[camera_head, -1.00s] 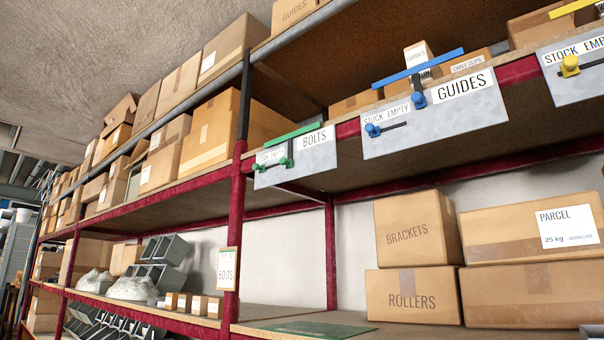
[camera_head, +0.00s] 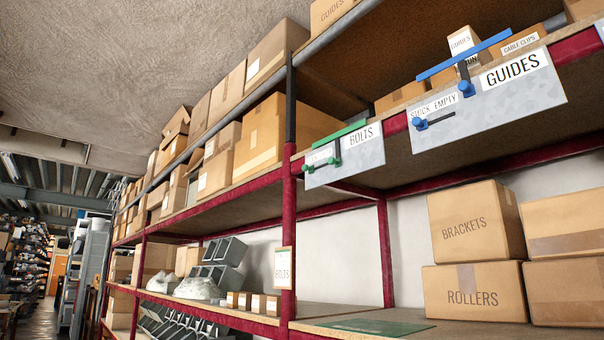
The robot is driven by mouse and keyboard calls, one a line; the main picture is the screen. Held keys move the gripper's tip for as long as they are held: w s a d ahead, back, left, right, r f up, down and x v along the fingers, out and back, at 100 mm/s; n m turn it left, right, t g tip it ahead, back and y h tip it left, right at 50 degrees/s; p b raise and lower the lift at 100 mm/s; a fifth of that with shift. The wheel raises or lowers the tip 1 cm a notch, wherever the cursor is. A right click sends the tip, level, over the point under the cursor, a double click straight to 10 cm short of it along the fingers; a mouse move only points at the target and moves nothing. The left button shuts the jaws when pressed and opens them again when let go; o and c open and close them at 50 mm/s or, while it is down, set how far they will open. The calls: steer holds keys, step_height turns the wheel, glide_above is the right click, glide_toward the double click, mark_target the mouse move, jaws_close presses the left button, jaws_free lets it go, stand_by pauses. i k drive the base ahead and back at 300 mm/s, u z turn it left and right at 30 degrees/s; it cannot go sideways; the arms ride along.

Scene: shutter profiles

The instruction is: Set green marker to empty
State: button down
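A small white label with faint text, too small to read, sits at the plate's left, above the left knob. The word BOLTS is at its right. My gripper is not in view.
A GUIDES plate (camera_head: 487,101) with a blue marker (camera_head: 466,89) is to the right. Cardboard boxes fill the shelves; the BRACKETS box (camera_head: 476,222) and ROLLERS box (camera_head: 474,292) stand below. A green mat (camera_head: 376,327) lies on the lower shelf. An aisle opens at the far left.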

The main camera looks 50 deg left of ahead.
mark_target(308, 168)
steer(key=z, duration=0.05)
steer(key=i, duration=0.3)
steer(key=u, duration=3)
